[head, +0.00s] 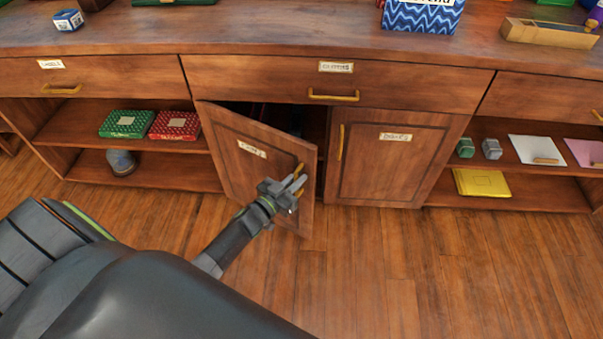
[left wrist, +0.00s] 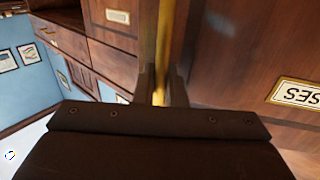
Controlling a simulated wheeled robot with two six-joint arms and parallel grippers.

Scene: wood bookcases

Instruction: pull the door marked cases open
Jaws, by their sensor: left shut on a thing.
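The wooden door marked cases (head: 240,165) stands partly open in the head view, swung out from the cabinet, with a dark gap along its top and right side. Its label (head: 251,148) is tilted; in the left wrist view the label (left wrist: 298,94) appears upside down at the right. My left gripper (head: 296,182) is at the door's free edge, shut on the brass handle (head: 300,170). The handle (left wrist: 162,50) also shows in the left wrist view, running between the two fingers. My right gripper is not in view.
A second door (head: 390,155), closed, is to the right. Open shelves at left hold a green box (head: 124,123) and a red box (head: 174,125). The wood floor (head: 400,270) in front is clear.

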